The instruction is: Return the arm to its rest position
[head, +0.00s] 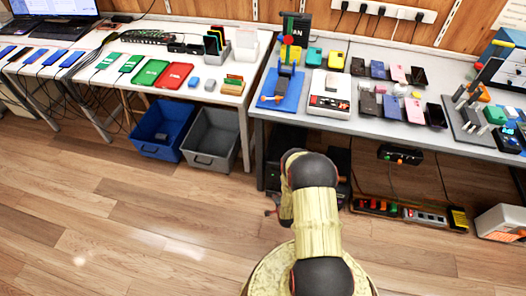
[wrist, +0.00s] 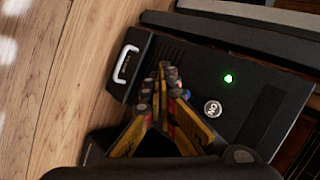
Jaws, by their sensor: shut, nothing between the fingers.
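My arm (head: 316,215) shows in the head view as a yellow and black, bent limb at the bottom centre, in front of the right workbench. It stands over the wooden floor, clear of the bench top. My gripper (wrist: 163,90) shows in the wrist view with its yellow and dark fingers drawn together, and nothing is held between them. The fingers are in front of a dark box (wrist: 255,100) with a green light, a round button and a pale handle. I cannot tell the gap between the fingertips and this box. In the head view my gripper is mostly hidden by the arm.
The right workbench (head: 290,118) holds phones, a scale (head: 330,95) and a blue stand (head: 283,95). The left bench has a green tray (head: 150,72) and a red tray (head: 175,75). A blue bin (head: 163,130) and a grey bin (head: 211,138) stand below. Floor at left is clear.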

